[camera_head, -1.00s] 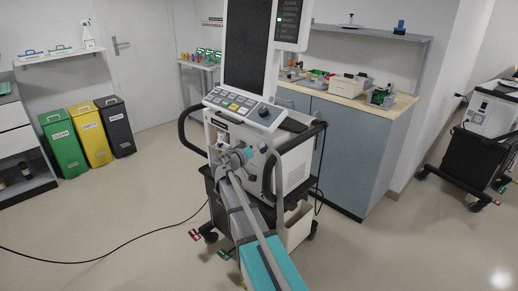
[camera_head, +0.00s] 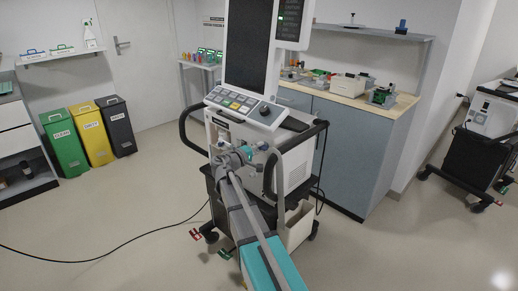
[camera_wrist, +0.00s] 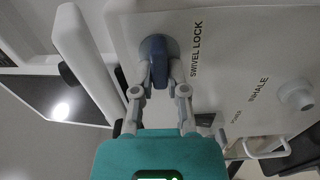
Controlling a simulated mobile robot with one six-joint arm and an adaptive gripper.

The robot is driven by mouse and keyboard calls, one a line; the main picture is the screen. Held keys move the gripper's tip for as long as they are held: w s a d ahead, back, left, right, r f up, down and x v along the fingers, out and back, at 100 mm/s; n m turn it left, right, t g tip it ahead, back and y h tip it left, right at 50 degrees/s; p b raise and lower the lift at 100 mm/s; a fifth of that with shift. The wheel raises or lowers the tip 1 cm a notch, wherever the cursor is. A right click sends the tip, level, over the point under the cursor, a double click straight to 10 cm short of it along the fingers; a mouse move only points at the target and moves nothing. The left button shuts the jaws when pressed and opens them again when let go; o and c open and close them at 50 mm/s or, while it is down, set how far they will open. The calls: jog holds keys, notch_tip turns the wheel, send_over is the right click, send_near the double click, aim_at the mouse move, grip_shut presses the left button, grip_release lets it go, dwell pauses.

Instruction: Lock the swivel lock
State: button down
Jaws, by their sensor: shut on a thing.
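The swivel lock is a dark blue knob (camera_wrist: 156,62) on the pale front panel of the ventilator, beside the printed words SWIVEL LOCK in the wrist view. My gripper (camera_wrist: 160,82) is shut on the knob's raised grip, one finger on each side. In the head view my gripper (camera_head: 231,160) reaches the front of the ventilator (camera_head: 292,165), below its sloped keypad. My arm hides most of that front there, and the knob cannot be made out.
A pale round port (camera_wrist: 296,95) sits near the INHALE label on the same panel. Dark handles flank the ventilator, one at left (camera_head: 186,130). A black cable (camera_head: 110,257) crosses the floor. A blue-grey cabinet (camera_head: 350,150) stands behind right.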

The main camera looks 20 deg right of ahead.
jog(key=shift+n, duration=0.3)
jog(key=c, duration=0.7)
grip_release()
jog(key=shift+o, duration=0.2)
jog(key=shift+a, duration=0.15)
jog(key=v, duration=1.1)
jog(key=shift+s+a, duration=0.25)
jog(key=shift+a, duration=0.05)
jog(key=shift+f, duration=0.1)
